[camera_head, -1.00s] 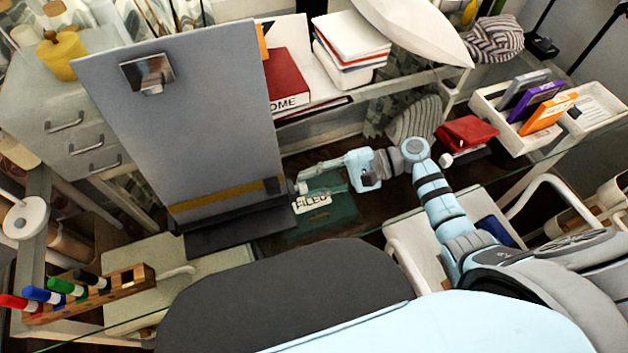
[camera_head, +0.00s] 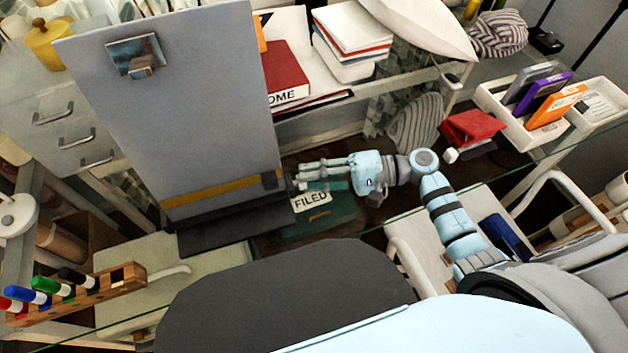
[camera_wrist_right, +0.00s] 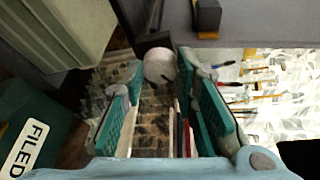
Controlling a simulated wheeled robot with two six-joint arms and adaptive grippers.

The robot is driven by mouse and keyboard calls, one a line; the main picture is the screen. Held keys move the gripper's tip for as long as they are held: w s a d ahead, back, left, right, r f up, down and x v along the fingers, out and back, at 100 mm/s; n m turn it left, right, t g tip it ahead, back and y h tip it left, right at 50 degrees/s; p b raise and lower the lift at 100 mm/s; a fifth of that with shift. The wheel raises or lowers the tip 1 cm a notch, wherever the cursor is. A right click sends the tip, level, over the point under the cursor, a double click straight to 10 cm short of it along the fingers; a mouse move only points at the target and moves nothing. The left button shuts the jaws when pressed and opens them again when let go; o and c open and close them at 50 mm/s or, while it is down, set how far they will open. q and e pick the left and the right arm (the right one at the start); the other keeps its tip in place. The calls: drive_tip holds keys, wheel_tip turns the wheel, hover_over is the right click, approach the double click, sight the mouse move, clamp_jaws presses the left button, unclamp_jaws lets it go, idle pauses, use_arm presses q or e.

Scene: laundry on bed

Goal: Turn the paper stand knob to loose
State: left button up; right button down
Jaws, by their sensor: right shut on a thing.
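The paper stand (camera_head: 175,110) is a tall grey board with a metal clip at its top and a dark ledge at its foot. Its small pale round knob (camera_wrist_right: 160,66) shows in the wrist view, between my fingertips. In the head view the knob is at the lower right edge of the board, largely hidden by the fingers. My right gripper (camera_head: 302,177) reaches it from the right and is shut on it. It also shows in the wrist view (camera_wrist_right: 160,72), with teal finger pads on both sides of the knob. My left gripper is not in view.
A green box labelled FILED (camera_head: 322,218) sits just below my right gripper. A wooden marker holder (camera_head: 100,292) stands at the lower left. A white tray (camera_head: 520,130) with folders and a red object (camera_head: 472,127) are at the right.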

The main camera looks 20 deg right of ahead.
drive_tip(key=shift+f+n+b, duration=0.1)
drive_tip(key=shift+n+b, duration=0.35)
drive_tip(key=shift+n, duration=0.05)
drive_tip(key=c, duration=1.6)
unclamp_jaws()
drive_tip(key=shift+o, duration=0.2)
drive_tip(key=v, duration=1.2)
drive_tip(key=shift+s+f, duration=0.1)
drive_tip(key=shift+f, duration=0.05)
